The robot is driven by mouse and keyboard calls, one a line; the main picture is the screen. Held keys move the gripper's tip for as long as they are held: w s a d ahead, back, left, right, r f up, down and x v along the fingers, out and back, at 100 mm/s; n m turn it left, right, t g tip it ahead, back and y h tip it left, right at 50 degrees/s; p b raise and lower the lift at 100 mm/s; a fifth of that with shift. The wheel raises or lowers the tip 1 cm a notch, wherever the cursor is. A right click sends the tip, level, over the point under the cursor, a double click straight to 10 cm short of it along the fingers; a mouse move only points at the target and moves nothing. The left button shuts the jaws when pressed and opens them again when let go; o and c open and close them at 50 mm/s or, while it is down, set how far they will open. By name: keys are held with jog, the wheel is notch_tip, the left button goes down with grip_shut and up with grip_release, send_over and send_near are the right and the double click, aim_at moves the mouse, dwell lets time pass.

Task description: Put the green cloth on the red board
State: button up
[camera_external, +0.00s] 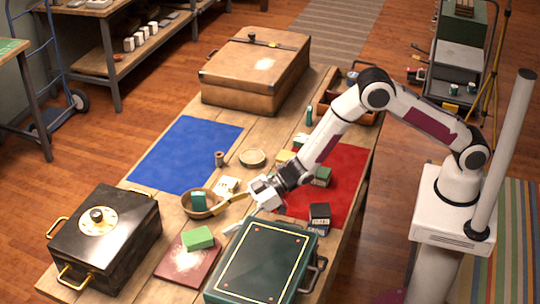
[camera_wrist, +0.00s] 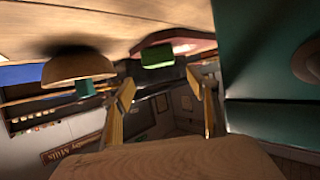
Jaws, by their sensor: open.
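A green block-like piece (camera_external: 198,238), which looks like the folded green cloth, lies on a small dark red board (camera_external: 177,268) with white dust on it. In the wrist view the green piece (camera_wrist: 158,56) shows beyond my fingertips, on the reddish board (camera_wrist: 197,45). A larger flat bright red area (camera_external: 345,165) covers the table's right side. I cannot tell which red surface is the task's red board. My gripper (camera_external: 233,215) is open and empty, low between the bowl and the green case, to the right of the green piece. Its two fingers (camera_wrist: 160,82) stand apart in the wrist view.
A wooden bowl (camera_external: 213,207) holding a teal box is close by my gripper. A dark green case (camera_external: 262,262) stands at the front, and a black safe (camera_external: 105,240) at left. Small boxes (camera_external: 320,215) stand on the red area. The blue area (camera_external: 185,150) is mostly clear.

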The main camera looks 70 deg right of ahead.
jog(key=shift+r, duration=0.1)
dwell(0.7)
jog(key=s+d+r+m+t+h, duration=0.1)
jog(key=s+d+r+m+h, duration=0.15)
jog(key=d+r, duration=0.7)
jog(key=s+d+r+m+h, duration=0.1)
jog(key=d+r+h, duration=0.3)
jog(key=d+r, duration=0.5)
jog(key=s+d+r+m+g+h, duration=0.1)
jog(key=s+d+r, duration=0.2)
jog(key=s+d, duration=0.3)
jog(key=s+d+r+m+h, duration=0.1)
jog(key=s+d+r+m, duration=0.15)
jog(key=s+d, duration=0.45)
jog(key=s+d+m+g, duration=0.1)
jog(key=s+d+g, duration=0.1)
jog(key=s, duration=1.1)
jog(key=s+d+f+m+g, duration=0.1)
jog(key=s+d, duration=0.2)
jog(key=s, duration=1.1)
jog(key=shift+s+d+f+g+h, duration=0.15)
jog(key=shift+s+d+g+h, duration=0.05)
jog(key=shift+d+g+h, duration=0.25)
